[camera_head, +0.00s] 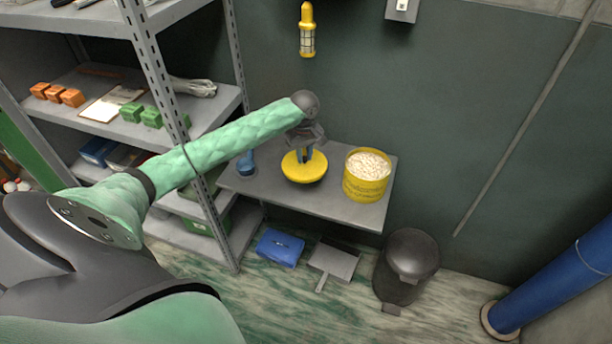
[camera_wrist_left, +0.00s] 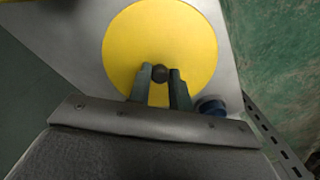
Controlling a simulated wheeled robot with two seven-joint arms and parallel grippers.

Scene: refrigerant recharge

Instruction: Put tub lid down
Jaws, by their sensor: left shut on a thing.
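The yellow round tub lid (camera_head: 304,168) is at the left gripper, over the grey wall shelf, to the left of the tub. My left gripper (camera_head: 304,156) points down and is shut on the lid's dark knob (camera_wrist_left: 160,74). In the left wrist view the yellow disc (camera_wrist_left: 190,40) lies beyond the fingertips. I cannot tell whether the lid touches the shelf. The yellow tub (camera_head: 364,186) stands open on the shelf's right part, filled with whitish pellets (camera_head: 369,165). My right gripper is not in view.
The wall shelf (camera_head: 345,213) also holds a blue object (camera_head: 246,164) at its left. A metal rack (camera_head: 205,118) with boxes stands to the left. Below are a blue box (camera_head: 280,247), a dustpan (camera_head: 334,261) and a dark bin (camera_head: 406,265). A yellow lamp (camera_head: 307,30) hangs above.

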